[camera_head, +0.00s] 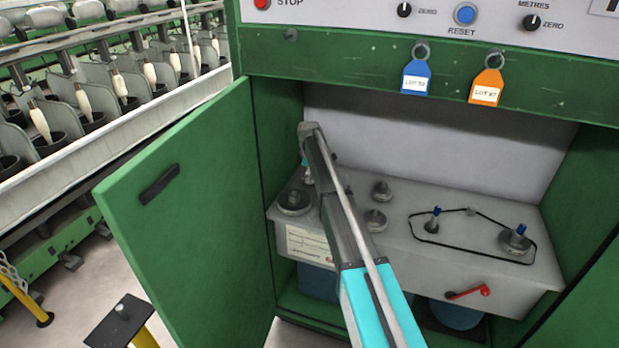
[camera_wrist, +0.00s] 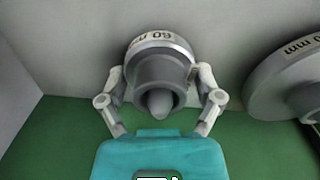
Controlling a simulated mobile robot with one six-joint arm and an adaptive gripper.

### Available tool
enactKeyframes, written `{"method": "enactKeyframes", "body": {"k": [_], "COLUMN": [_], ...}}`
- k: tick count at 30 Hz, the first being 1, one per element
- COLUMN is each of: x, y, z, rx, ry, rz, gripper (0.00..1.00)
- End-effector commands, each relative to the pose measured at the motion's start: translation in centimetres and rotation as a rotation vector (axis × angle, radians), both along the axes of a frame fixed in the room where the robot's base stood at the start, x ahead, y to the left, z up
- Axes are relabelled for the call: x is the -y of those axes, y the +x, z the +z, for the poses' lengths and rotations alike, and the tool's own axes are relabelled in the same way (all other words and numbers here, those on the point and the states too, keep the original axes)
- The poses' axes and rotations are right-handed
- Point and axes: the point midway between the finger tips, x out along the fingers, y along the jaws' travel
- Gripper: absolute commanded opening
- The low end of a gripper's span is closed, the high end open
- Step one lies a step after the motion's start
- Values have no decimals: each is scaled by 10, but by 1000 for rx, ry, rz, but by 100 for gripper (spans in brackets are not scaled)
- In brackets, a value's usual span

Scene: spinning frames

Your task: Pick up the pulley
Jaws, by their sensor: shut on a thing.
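In the wrist view, a grey metal pulley (camera_wrist: 162,68) with a "60 mm" label on its rim sits between the two fingers of my gripper (camera_wrist: 162,85). The fingers press on it from the left and right. Its hub and rounded centre face the camera. In the head view, my arm reaches into the open green cabinet. My gripper is mostly hidden behind the arm's end there, with only a little teal showing, and I cannot make out the held pulley.
In the wrist view, a larger labelled disc (camera_wrist: 285,85) is close on the right. In the head view, the grey gearbox (camera_head: 455,262) carries several round parts, a black belt (camera_head: 470,249) and a red lever (camera_head: 468,292). The green door (camera_head: 190,225) stands open left.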

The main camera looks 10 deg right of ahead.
Motion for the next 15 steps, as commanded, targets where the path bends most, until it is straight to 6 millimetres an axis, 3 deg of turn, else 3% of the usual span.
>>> {"method": "enactKeyframes", "body": {"k": [15], "x": [0], "y": [0], "z": [6], "rx": [0], "ry": [0], "rz": [0], "gripper": [29]}}
